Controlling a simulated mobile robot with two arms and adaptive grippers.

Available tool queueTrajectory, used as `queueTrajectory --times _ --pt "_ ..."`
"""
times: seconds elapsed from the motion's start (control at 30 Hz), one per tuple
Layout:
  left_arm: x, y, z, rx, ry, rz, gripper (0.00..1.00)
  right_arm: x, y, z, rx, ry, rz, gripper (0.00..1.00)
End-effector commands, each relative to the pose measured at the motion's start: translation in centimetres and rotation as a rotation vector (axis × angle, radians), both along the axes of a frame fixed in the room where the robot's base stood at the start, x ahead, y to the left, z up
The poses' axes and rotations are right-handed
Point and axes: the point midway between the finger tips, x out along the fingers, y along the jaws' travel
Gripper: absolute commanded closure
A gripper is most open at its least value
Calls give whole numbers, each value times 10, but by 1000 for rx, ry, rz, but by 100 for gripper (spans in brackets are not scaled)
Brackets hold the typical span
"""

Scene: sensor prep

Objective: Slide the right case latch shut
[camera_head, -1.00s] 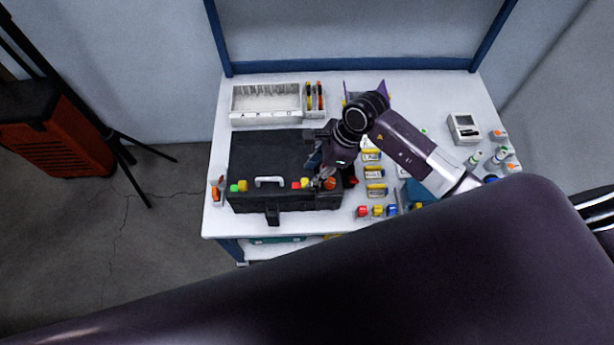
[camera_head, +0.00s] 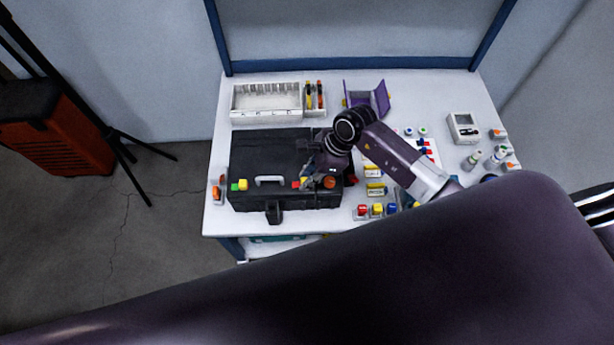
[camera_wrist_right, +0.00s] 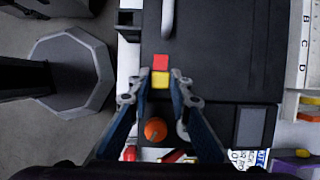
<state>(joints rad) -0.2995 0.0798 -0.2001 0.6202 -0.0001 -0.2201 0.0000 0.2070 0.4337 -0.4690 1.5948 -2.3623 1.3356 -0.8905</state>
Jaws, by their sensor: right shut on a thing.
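The closed black case (camera_head: 250,152) lies on the white table, with a grey handle (camera_head: 270,180) at its front. The right case latch shows as a yellow block (camera_head: 304,183) beside a red block (camera_head: 295,185); both also show in the wrist view, yellow (camera_wrist_right: 160,80) and red (camera_wrist_right: 161,62). My right gripper (camera_head: 308,180) is down at the latch, its fingers (camera_wrist_right: 160,78) on either side of the yellow block and shut on it. At the left of the handle, a yellow block (camera_head: 243,184) sits beside a green one (camera_head: 234,187). My left gripper is not in view.
An orange knob (camera_head: 329,182) is on the case just right of the latch. A white divided tray (camera_head: 266,116) stands behind the case. A purple holder (camera_head: 380,97), small coloured blocks (camera_head: 377,209) and a white device (camera_head: 463,127) are to the right.

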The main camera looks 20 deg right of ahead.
Motion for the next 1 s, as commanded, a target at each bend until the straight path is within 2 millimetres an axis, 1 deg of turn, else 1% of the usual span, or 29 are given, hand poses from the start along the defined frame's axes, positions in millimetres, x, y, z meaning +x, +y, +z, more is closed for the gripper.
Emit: queueTrajectory --times 0.23,0.53,0.87,0.9,1.0 --pt "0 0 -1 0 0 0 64 1 1 0 0 -1 1 100" --pt "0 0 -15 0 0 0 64 8 23 -1 1 -3 1 100" --pt "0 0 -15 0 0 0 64 8 27 1 6 -2 0 100" --pt "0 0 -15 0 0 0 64 8 27 1 6 -2 0 79" --pt "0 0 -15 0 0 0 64 8 27 1 5 -1 0 68"
